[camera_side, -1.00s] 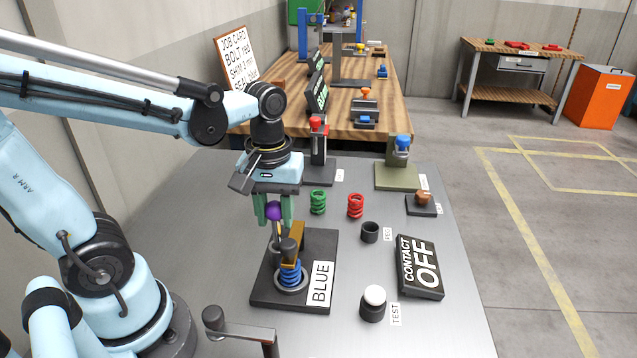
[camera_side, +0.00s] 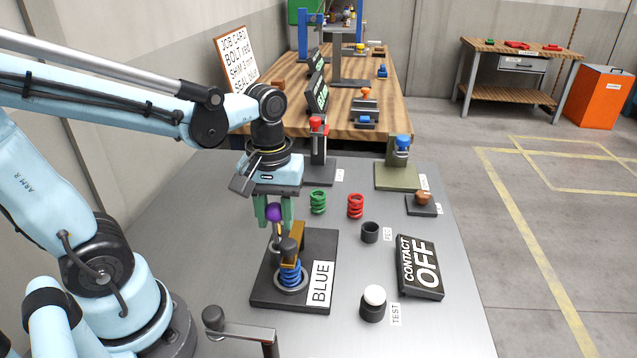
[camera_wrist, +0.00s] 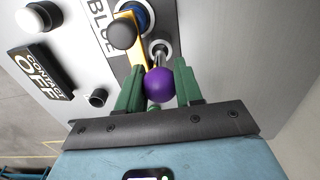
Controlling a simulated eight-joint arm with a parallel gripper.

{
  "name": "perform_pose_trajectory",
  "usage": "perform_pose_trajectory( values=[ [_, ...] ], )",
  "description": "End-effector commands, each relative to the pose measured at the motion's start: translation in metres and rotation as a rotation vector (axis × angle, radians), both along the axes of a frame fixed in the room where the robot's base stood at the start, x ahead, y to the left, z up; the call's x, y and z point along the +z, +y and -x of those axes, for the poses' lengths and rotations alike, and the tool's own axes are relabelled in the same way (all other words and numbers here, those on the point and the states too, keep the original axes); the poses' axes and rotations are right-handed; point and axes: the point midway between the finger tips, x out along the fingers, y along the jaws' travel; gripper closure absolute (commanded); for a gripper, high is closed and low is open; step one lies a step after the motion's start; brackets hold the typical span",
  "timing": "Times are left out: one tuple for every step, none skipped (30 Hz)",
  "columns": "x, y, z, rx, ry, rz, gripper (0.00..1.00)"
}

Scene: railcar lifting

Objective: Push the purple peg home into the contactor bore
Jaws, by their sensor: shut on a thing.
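The purple peg (camera_side: 274,212) has a round purple head and a thin metal shank. My gripper (camera_side: 273,210) is shut on its head between two green fingers. In the wrist view the purple peg (camera_wrist: 160,84) sits between the fingertips of my gripper (camera_wrist: 158,88). Its shank points down toward a ringed bore (camera_wrist: 158,48) in the dark contactor base (camera_side: 318,245). I cannot tell how far the tip is in the bore. Beside it stand a dark-knobbed lever with a tan arm (camera_side: 297,231) and a blue spring (camera_side: 290,275). A sign (camera_side: 420,268) reads CONTACT OFF.
Green (camera_side: 318,202) and red (camera_side: 355,206) springs stand behind the base. An empty dark cup (camera_side: 370,232) is to its right. A white-topped TEST button (camera_side: 374,302) and a crank handle (camera_side: 240,331) stand in front. Bare metal table lies left of the base.

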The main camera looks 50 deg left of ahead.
Motion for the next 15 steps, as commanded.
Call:
perform_pose_trajectory(
  values=[
    [-0.001, 0.0, 0.0, 0.0, 0.0, 0.0, 0.97],
    [-0.002, 0.0, 0.0, 0.0, 0.0, 0.0, 0.97],
    [-0.003, 0.0, 0.0, 0.0, 0.0, 0.0, 0.97],
    [-0.004, 0.0, 0.0, 0.0, 0.0, 0.0, 0.97],
    [-0.004, 0.0, 0.0, 0.0, 0.0, 0.0, 0.97],
    [-0.005, 0.0, 0.0, 0.0, 0.0, 0.0, 0.97],
    [-0.006, 0.0, 0.0, 0.0, 0.0, 0.0, 0.97],
    [-0.006, 0.0, 0.0, 0.0, 0.0, 0.0, 0.97],
    [-0.007, 0.0, 0.0, 0.0, 0.0, 0.0, 0.97],
    [-0.008, 0.0, 0.0, 0.0, 0.0, 0.0, 0.97],
    [-0.009, 0.0, 0.0, 0.0, 0.0, 0.0, 0.97],
    [-0.01, 0.0, 0.0, 0.0, 0.0, 0.0, 0.97],
    [-0.01, 0.0, 0.0, 0.0, 0.0, 0.0, 0.97],
    [-0.011, 0.0, 0.0, 0.0, 0.0, 0.0, 0.97],
    [-0.012, 0.0, 0.0, 0.0, 0.0, 0.0, 0.97]
  ],
)
